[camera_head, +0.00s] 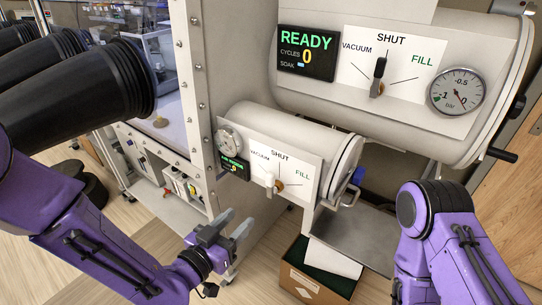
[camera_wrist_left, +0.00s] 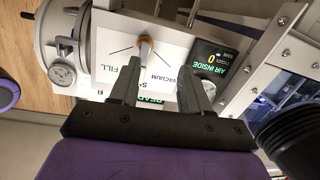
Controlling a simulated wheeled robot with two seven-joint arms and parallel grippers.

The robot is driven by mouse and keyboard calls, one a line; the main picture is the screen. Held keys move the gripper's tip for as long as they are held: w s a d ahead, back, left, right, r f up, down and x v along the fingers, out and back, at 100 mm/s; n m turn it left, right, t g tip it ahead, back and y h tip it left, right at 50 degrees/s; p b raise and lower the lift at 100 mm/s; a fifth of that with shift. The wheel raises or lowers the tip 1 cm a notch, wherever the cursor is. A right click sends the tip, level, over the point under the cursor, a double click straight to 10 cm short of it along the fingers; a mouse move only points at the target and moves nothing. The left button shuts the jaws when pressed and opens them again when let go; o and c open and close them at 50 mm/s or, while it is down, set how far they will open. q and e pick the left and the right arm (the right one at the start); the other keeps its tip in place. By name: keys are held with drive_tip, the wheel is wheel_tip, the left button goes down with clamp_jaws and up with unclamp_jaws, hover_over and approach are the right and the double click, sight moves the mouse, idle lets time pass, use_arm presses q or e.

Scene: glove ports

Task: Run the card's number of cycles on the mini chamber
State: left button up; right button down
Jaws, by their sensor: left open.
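The mini chamber (camera_head: 300,130) is the small cylinder below the large one. Its valve panel (camera_head: 288,160) is marked VACUUM, SHUT and FILL, with a pale lever (camera_head: 269,179) pointing up, roughly at SHUT. The lever shows in the left wrist view (camera_wrist_left: 145,48), which is upside down. The mini display (camera_wrist_left: 215,60) reads AIR INSIDE and 0; its gauge (camera_head: 229,139) is beside it. My left gripper (camera_head: 238,222) is open and empty, below and left of the panel. In the left wrist view its fingers (camera_wrist_left: 160,70) are spread before the panel. I cannot identify the card.
The large chamber (camera_head: 465,35) has a display (camera_head: 306,52) reading READY, CYCLES 0, and a black valve lever (camera_head: 379,68) at SHUT. A shelf (camera_head: 365,240) and a cardboard box (camera_head: 310,287) with a white sheet (camera_head: 333,259) are below. My right arm is at right.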

use_arm(q)
drive_tip(key=m+h, duration=0.1)
approach(268, 182)
drive_tip(key=f, duration=0.1)
drive_tip(key=shift+m+t+h, duration=0.3)
drive_tip(key=shift+m+h, duration=0.1)
drive_tip(key=x, duration=1)
drive_tip(key=shift+w+r+p, duration=0.15)
drive_tip(key=shift+w+p, duration=0.15)
drive_tip(key=shift+w+d, duration=0.25)
drive_tip(key=shift+w, duration=0.05)
use_arm(e)
drive_tip(key=shift+w+r, duration=0.1)
drive_tip(key=shift+r, duration=0.65)
